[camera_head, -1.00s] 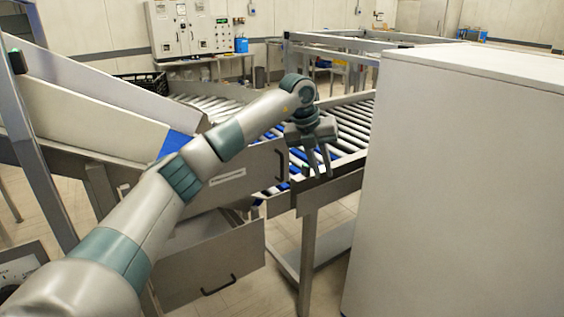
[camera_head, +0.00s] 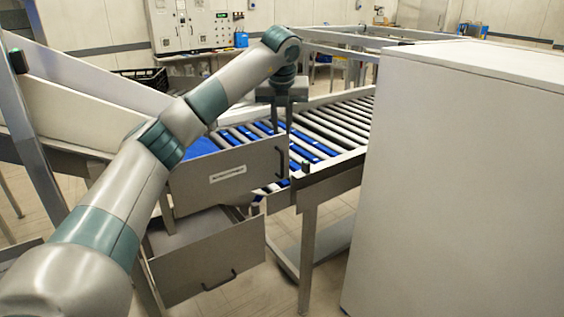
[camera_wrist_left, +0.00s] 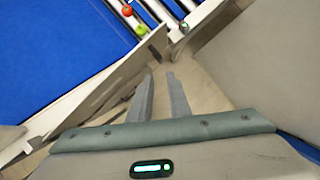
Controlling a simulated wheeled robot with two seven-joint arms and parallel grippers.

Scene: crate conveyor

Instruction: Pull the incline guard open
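The incline guard seems to be the upper grey panel (camera_head: 245,168) with a pale label and a dark upright handle (camera_head: 279,163) near its right end. It stands beside the blue-and-grey roller conveyor (camera_head: 330,130). My left gripper (camera_head: 281,130) points down at the panel's top edge, close to the handle; I cannot tell whether it touches. Its two fingers are apart with nothing between them. In the left wrist view the fingers (camera_wrist_left: 161,95) show a gap, with the panel (camera_wrist_left: 90,105) running diagonally to their left. The handle is not clear there. My right gripper is not in view.
A lower grey panel (camera_head: 215,262) with a black handle sits below. A large pale cabinet (camera_head: 450,180) blocks the right side. Small red (camera_wrist_left: 127,10) and green (camera_wrist_left: 141,30) round parts sit by the rollers in the wrist view. A control panel (camera_head: 195,25) is on the back wall.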

